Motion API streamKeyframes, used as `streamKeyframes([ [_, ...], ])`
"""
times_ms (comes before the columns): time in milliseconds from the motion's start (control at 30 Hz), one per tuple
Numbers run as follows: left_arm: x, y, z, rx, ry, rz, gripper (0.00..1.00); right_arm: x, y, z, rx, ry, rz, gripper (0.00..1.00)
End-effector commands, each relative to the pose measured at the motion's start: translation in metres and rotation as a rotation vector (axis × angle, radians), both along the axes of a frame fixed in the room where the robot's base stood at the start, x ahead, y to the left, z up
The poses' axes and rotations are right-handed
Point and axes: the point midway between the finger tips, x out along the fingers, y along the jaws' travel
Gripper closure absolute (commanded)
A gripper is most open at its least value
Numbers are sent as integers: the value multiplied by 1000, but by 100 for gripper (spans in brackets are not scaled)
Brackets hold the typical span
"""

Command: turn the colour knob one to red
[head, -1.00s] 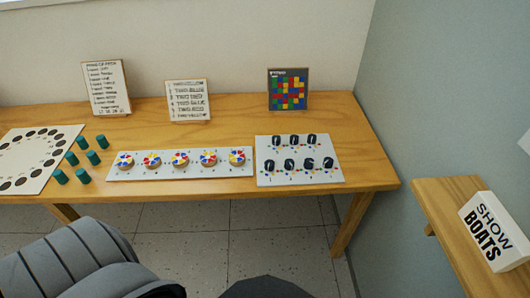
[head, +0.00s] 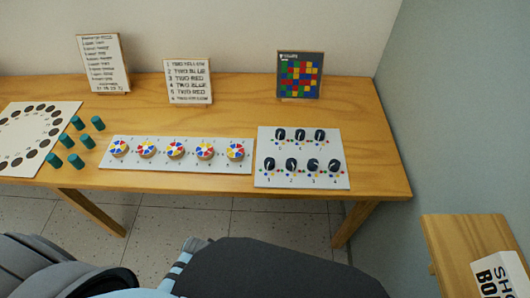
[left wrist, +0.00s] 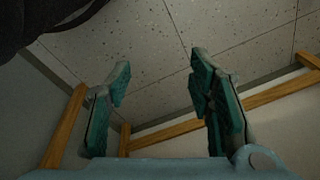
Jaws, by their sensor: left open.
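The white knob panel (head: 262,180) lies on the table's right part. It carries black knobs with white pointer lines and coloured dots around them, three in the back row and several in the front row. The front-left knob (head: 269,164) stands above the label 1; its exact pointer colour is too small to tell. My left gripper (left wrist: 159,72) is open and empty in the left wrist view, with teal-padded fingers apart and no knob between them. Its fingers are not visible in the head view. My right gripper is not in view.
The wooden table (head: 378,140) also bears a board of several colour wheels (head: 175,150), green pegs (head: 76,160), a board with dark holes (head: 12,165), two text cards (head: 187,82) and a colour-grid card (head: 300,75). A side shelf (head: 450,245) holds a SHOW BOATS sign at right.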

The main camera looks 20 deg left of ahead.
Motion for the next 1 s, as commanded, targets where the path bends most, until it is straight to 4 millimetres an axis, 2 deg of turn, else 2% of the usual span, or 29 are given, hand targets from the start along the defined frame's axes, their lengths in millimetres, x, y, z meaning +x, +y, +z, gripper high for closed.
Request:
streamKeyframes([
  [33, 25, -3, 33, 3, -17, -25, 52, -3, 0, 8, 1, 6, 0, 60],
  [133, 58, -8, 89, 12, -26, -75, 52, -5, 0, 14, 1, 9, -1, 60],
  [200, 73, -10, 127, 17, -34, -106, 52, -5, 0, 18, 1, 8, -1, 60],
  [367, 89, -16, 208, 25, -48, -168, 52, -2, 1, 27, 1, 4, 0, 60],
  [400, 96, -19, 229, 26, -51, -194, 52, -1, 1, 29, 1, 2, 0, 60],
  [567, 144, -36, 240, 19, 7, -353, 52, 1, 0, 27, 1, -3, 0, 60],
  [667, 175, -49, 254, 13, 37, -469, 52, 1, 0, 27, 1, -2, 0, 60],
  [800, 219, -72, 288, 6, 83, -666, 52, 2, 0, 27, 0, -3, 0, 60],
  [1000, 264, -104, 356, 12, 146, -967, 52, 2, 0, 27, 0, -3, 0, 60],
])
